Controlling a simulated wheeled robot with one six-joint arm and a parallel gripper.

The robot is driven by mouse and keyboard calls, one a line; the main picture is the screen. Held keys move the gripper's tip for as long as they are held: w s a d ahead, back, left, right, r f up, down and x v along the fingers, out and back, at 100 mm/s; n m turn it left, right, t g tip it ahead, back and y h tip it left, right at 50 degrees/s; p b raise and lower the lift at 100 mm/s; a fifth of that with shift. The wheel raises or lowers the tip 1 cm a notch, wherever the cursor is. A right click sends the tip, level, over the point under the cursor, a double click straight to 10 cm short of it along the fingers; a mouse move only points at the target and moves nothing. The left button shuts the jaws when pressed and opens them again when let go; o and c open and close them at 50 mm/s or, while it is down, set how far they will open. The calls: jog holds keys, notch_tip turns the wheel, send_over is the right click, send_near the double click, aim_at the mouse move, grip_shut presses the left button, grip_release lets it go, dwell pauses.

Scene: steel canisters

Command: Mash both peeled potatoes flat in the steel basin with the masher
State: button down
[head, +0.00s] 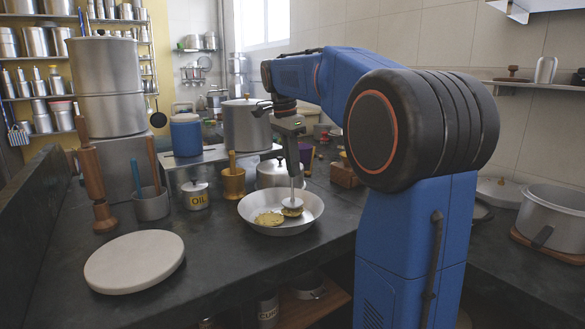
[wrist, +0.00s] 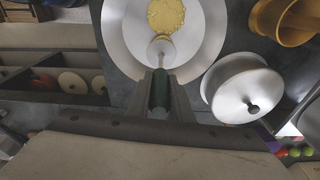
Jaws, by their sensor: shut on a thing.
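The steel basin (head: 303,224) stands on the dark counter. A flattened yellow potato (head: 269,219) lies in its left part; a flat yellow potato also shows in the wrist view (wrist: 166,14). A second yellow piece (head: 292,211) lies at the right under the masher's head. My gripper (head: 289,150) is above the basin, shut on the masher (head: 291,186) by its dark green handle (wrist: 160,88). The masher is nearly upright, its round head (wrist: 161,48) down in the basin at the second piece. The head partly hides that piece, so its thickness is unclear.
A lidded pot (head: 277,175) stands close behind the basin. A brass mortar (head: 233,183) and an oil tin (head: 195,196) stand to its left. A round pale board (head: 134,262) lies at the front left, with bare counter between it and the basin.

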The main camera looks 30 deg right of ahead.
dwell(0.6)
jog(key=shift+f, duration=1.25)
jog(key=shift+r, duration=0.85)
jog(key=shift+f, duration=0.1)
jog(key=shift+f, duration=1.2)
